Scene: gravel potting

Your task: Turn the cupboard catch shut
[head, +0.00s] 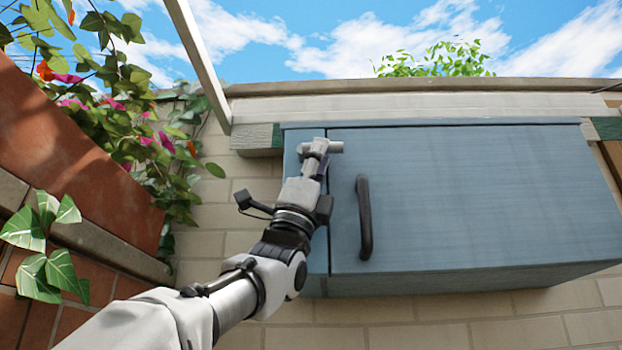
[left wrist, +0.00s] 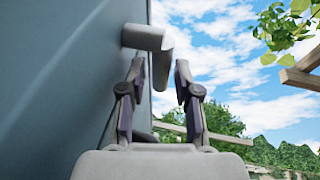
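The blue cupboard (head: 470,200) is mounted high on the wall, its door closed, with a dark vertical handle (head: 364,217) near the door's left edge. The pale grey catch (head: 335,147) is at the upper left, lying roughly level in the head view, its right end over the door's edge. In the left wrist view the catch (left wrist: 143,37) is a stub standing out from the blue face with a bar across its end. My left gripper (left wrist: 159,72) is open, its fingers on either side of that bar. Contact is unclear. My right gripper is not in view.
A pale post (head: 200,65) slants down above my left arm. A pale ledge (head: 400,105) runs above the cupboard. The space before the door's right part is clear.

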